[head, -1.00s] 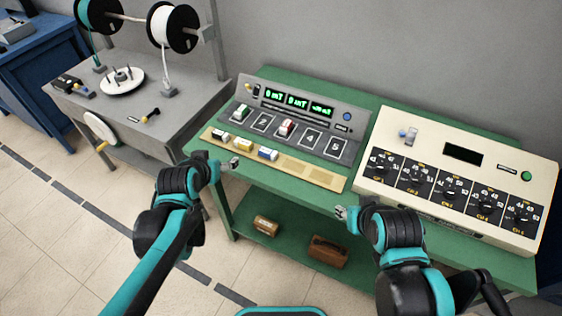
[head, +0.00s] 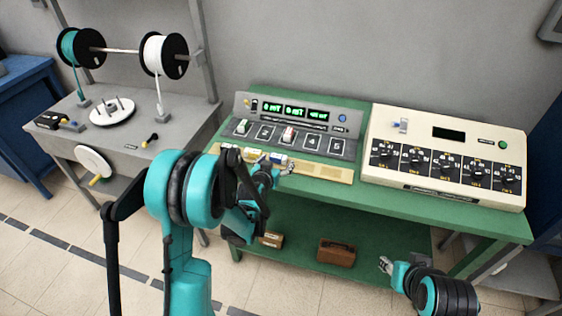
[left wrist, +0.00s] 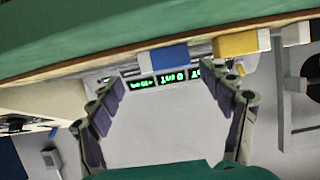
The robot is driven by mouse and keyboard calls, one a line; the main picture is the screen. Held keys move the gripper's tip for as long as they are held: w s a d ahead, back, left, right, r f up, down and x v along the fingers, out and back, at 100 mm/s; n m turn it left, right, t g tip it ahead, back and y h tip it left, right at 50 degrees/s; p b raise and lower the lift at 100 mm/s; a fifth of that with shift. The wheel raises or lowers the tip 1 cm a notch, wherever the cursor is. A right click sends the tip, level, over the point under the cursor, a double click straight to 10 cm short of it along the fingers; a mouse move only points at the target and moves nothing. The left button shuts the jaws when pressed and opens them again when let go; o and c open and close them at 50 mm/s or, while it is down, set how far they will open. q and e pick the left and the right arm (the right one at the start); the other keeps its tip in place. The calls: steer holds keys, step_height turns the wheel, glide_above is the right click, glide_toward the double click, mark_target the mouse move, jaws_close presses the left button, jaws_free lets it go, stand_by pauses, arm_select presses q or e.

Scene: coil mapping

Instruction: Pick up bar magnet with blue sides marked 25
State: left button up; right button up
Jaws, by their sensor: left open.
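The bar magnet with blue sides (head: 280,158) lies on the tan strip at the front of the grey meter panel. Its number is not legible. In the left wrist view the blue magnet (left wrist: 170,55) sits at the ledge edge, seen between and beyond the fingers. My left gripper (head: 286,169) is open and empty, just in front of the strip near this magnet; part of it is hidden by my arm. Its spread fingers show in the left wrist view (left wrist: 160,92). My right gripper (head: 385,264) is low at the right, away from the magnets; its jaws are too small to judge.
A yellow-sided magnet (head: 253,154) lies left of the blue one. The meter panel (head: 350,148) has numbered slots, with magnets in slots 1 and 3. A cream dial box (head: 450,185) stands to the right on the green table (head: 400,205). Brown blocks (head: 336,252) lie on the lower shelf.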

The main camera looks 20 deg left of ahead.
mark_target(278, 156)
arm_select(q)
steer(key=x, duration=0.1)
steer(key=b+x, duration=0.1)
steer(key=x, duration=0.3)
steer(key=shift+a, duration=0.35)
steer(key=shift+s+r, duration=0.1)
steer(key=shift+s, duration=0.05)
steer(key=shift+c, duration=0.3)
steer(key=c, duration=1.3)
steer(key=shift+r, duration=0.1)
